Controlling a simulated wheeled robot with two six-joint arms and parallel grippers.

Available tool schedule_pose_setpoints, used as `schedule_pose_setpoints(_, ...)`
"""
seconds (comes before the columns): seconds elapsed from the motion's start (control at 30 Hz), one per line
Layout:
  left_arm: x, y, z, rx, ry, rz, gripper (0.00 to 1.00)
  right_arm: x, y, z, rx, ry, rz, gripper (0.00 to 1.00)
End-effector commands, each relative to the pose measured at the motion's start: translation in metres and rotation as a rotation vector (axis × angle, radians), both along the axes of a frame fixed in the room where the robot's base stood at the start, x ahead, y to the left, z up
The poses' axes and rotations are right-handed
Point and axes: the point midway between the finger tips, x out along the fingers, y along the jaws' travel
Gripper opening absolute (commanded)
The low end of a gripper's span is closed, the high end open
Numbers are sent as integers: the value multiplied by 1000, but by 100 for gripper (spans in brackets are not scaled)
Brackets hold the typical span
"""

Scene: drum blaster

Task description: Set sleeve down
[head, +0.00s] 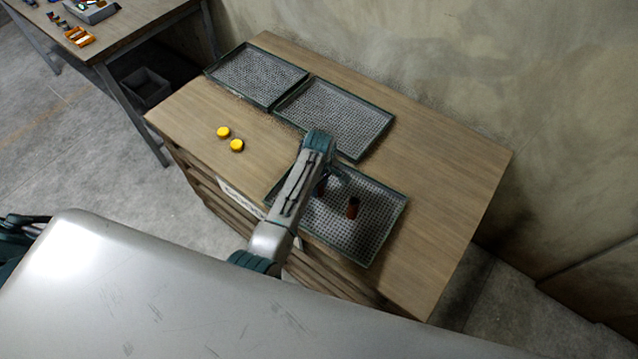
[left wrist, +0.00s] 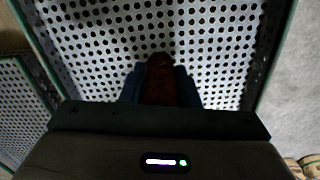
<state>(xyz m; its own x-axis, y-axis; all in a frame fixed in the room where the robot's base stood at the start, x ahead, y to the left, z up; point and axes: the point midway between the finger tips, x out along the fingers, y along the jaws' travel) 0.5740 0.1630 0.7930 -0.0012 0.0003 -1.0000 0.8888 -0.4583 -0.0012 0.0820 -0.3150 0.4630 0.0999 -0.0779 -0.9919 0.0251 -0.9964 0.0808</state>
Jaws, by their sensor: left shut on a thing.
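The sleeve (left wrist: 160,82) is a dark reddish-brown cylinder. In the left wrist view my left gripper (left wrist: 160,88) is shut on it, with a blue finger on each side, over a perforated tray (left wrist: 120,30). In the head view my left gripper (head: 325,183) is over the front tray (head: 385,228), partly hidden by my arm. A dark red-brown piece (head: 321,187) shows at the gripper. Another brown cylinder (head: 352,207) stands in the same tray, to the right. Whether the held sleeve touches the tray floor cannot be told. My right gripper is not in view.
Two more perforated trays, one at the back left (head: 258,75) and one in the middle (head: 335,115), look empty. The bench's right side is clear. Another table (head: 130,30) stands at the upper left.

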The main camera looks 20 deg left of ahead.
Motion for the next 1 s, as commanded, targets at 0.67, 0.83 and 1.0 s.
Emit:
schedule_pose_setpoints(0.67, 0, 0, -5, 0, 0, 0, 50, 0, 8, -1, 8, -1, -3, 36)
schedule_pose_setpoints(0.83, 0, 0, -2, 0, -1, 0, 50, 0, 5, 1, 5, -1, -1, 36)
schedule_pose_setpoints(1.0, 1, 0, 16, -1, -4, 0, 50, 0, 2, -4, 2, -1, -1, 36)
